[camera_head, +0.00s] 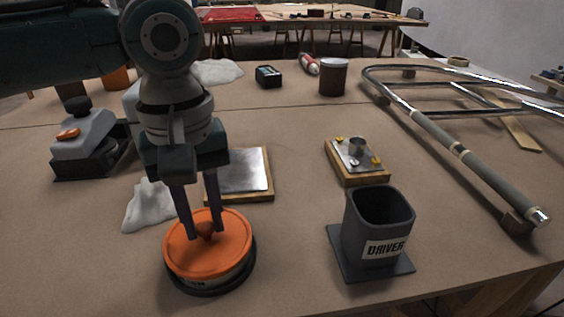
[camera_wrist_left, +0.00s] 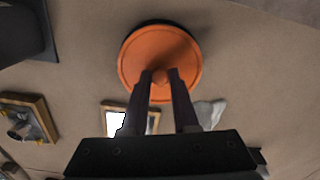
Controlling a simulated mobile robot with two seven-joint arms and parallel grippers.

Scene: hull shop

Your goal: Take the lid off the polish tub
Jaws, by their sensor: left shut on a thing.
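The polish tub (camera_head: 218,278) stands on the table at the front left of the head view, on a dark round base. Its orange lid (camera_head: 228,259) sits on top of it, level as far as I can see. My left gripper (camera_head: 205,230) points down over the lid and is shut on the lid's small orange knob. In the left wrist view the lid (camera_wrist_left: 140,57) fills the upper middle, and the gripper fingers (camera_wrist_left: 160,82) meet at the knob. The wrist view hides most of the tub's side under the lid. My right gripper is not in view.
A dark holder marked DRIVER (camera_head: 370,228) stands right of the tub. Behind are a metal plate on wood (camera_head: 245,172), a white cloth (camera_head: 146,207) and a small fixture board (camera_head: 358,160). A metal tube frame (camera_head: 455,150) lies at right.

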